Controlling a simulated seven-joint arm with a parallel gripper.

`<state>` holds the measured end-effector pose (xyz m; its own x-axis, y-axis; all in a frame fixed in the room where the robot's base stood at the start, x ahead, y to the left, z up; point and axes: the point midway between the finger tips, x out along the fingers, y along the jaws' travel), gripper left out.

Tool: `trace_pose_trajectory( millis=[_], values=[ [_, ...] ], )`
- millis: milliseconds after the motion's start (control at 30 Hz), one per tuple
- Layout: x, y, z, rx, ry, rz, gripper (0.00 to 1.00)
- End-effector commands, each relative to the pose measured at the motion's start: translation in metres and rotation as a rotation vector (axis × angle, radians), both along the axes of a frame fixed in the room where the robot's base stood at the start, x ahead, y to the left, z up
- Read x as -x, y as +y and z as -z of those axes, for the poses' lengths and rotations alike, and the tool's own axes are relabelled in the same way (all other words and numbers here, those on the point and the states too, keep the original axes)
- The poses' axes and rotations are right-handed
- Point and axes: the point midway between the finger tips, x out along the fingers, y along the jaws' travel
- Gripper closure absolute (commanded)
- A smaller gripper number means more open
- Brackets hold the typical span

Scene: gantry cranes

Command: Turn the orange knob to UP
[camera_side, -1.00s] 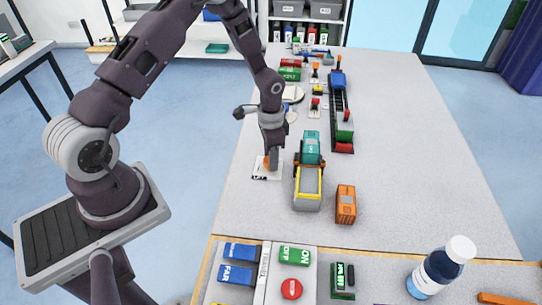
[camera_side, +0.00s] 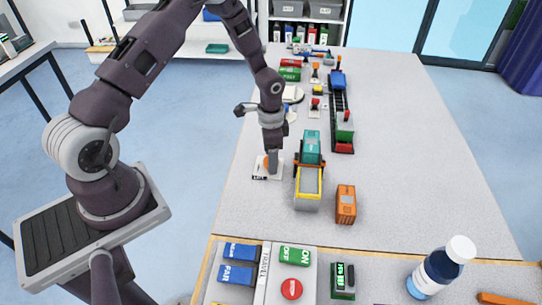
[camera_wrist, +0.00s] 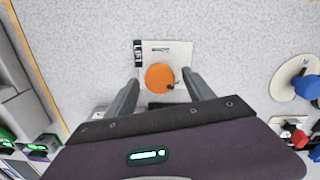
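The orange knob (camera_wrist: 159,77) is a round disc on a white plate (camera_wrist: 180,50) lying on the grey table. A small dark mark sits at its lower right edge in the wrist view. The plate has a black label reading LIFT at its left edge and small print I cannot read. My gripper (camera_wrist: 161,77) is open, with one finger on each side of the knob and a small gap visible on both sides. In the side view my gripper (camera_side: 272,172) points down at the plate and partly hides the knob (camera_side: 266,165).
A button panel (camera_side: 268,283) and a bottle (camera_side: 440,268) are at the front. The right side of the table is clear.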

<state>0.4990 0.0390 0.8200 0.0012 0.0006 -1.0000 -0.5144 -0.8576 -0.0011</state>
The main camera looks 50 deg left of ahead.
Motion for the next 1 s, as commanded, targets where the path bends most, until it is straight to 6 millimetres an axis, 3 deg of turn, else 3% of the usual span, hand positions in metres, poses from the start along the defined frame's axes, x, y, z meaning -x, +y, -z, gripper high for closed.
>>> trace_pose_trajectory(
  millis=[267, 633, 1000],
  values=[
    [0.0, 0.0, -0.001, 0.0, 0.0, -0.001, 0.39],
    [0.0, 0.0, -0.065, 0.0, -0.002, -0.001, 0.39],
    [0.0, 0.0, -0.071, 0.001, 0.001, -0.001, 0.39]
  ],
)
